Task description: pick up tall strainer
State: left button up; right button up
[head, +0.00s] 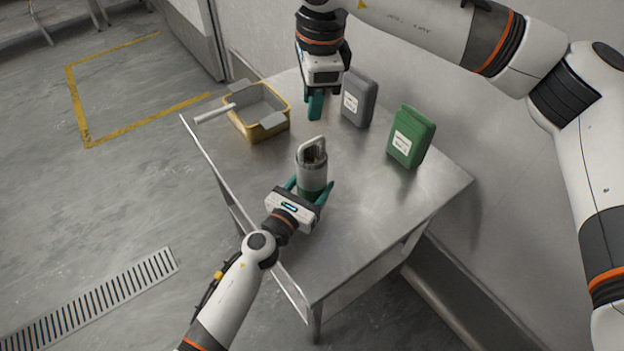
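A grey upright cylinder (312,170) with a loop handle on top and a dark green lower part stands near the middle of the metal table. I cannot tell whether it is the tall strainer or holds it; something brownish shows inside its top. My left gripper (311,187) has its teal fingers on either side of the cylinder's lower part; contact is unclear. My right gripper (315,106) hangs above the far part of the table, pointing down. Its teal fingers look close together, with nothing visible between them.
A yellow-rimmed grey basket (284,130) with a white handle sits at the table's back left. A grey box (357,99) and a green box (411,137) stand by the wall. The right front of the metal table (375,220) is clear.

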aim_at(311, 141)
jog(key=f+n, duration=0.1)
jog(key=f, duration=0.1)
jog(key=f+n, duration=0.4)
jog(key=shift+w+a+f+t, duration=0.2)
jog(key=shift+w+t, duration=0.1)
jog(key=shift+w+f, duration=0.2)
jog(key=shift+f, duration=1.15)
jog(key=shift+w+f, duration=0.15)
jog(key=shift+f, duration=1.15)
grip_shut()
jog(key=shift+r, duration=0.1)
